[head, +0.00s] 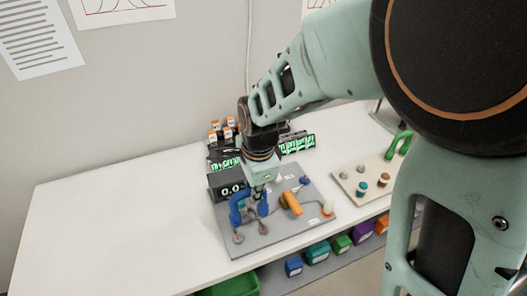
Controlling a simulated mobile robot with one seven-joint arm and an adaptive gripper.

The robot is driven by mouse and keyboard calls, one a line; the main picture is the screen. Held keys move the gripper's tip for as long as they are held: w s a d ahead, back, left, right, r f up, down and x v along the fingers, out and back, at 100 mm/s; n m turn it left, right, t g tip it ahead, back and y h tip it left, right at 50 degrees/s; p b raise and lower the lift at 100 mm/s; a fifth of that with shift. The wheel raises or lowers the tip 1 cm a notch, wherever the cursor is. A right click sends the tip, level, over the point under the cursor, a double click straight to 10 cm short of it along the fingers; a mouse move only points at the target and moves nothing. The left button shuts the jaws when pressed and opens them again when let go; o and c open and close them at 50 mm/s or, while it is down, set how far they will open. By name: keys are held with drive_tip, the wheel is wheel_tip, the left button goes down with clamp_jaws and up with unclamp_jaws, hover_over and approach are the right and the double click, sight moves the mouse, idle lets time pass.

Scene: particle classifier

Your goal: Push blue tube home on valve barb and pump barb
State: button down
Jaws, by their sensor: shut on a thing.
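The blue tube (236,207) is bent in an arch at the left part of a grey board (278,240). My gripper (259,199) points down at the tube's right side and is shut on it. The tube's lower ends are small and partly hidden by the fingers. I cannot tell how far they sit on any barb. An orange handle (291,203) stands on the board right of my gripper. Small round fittings (239,238) sit near the board's front edge. Which fittings are the valve barb and pump barb is not clear.
A black display (228,189) reading about 0.0 stands behind the tube. A beige board (350,183) with pegs and a green tube (399,142) lies to the right. Orange-capped vials (214,136) stand behind. Coloured bins (317,252) sit below the front edge. The table's left is clear.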

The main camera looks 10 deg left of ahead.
drive_tip(key=shift+s+d+b+x, duration=0.1)
drive_tip(key=shift+s+b+x, duration=0.1)
drive_tip(key=shift+b+x, duration=0.85)
drive_tip(key=shift+s+d+b+x, duration=0.2)
drive_tip(key=shift+b+x, duration=0.4)
drive_tip(key=shift+x, duration=0.75)
drive_tip(key=shift+s+b+x, duration=0.15)
drive_tip(key=shift+b+x, duration=0.4)
drive_tip(key=shift+x, duration=0.2)
drive_tip(key=shift+s+b+x, duration=0.1)
drive_tip(key=shift+b+x, duration=0.45)
drive_tip(key=shift+x, duration=0.15)
drive_tip(key=shift+s+d+f, duration=0.1)
drive_tip(key=shift+d+f, duration=0.05)
drive_tip(key=shift+f, duration=0.3)
drive_tip(key=c, duration=1.8)
unclamp_jaws()
drive_tip(key=v, duration=1.2)
drive_tip(key=shift+r, duration=0.2)
drive_tip(key=shift+f+b, duration=0.1)
drive_tip(key=shift+b, duration=0.2)
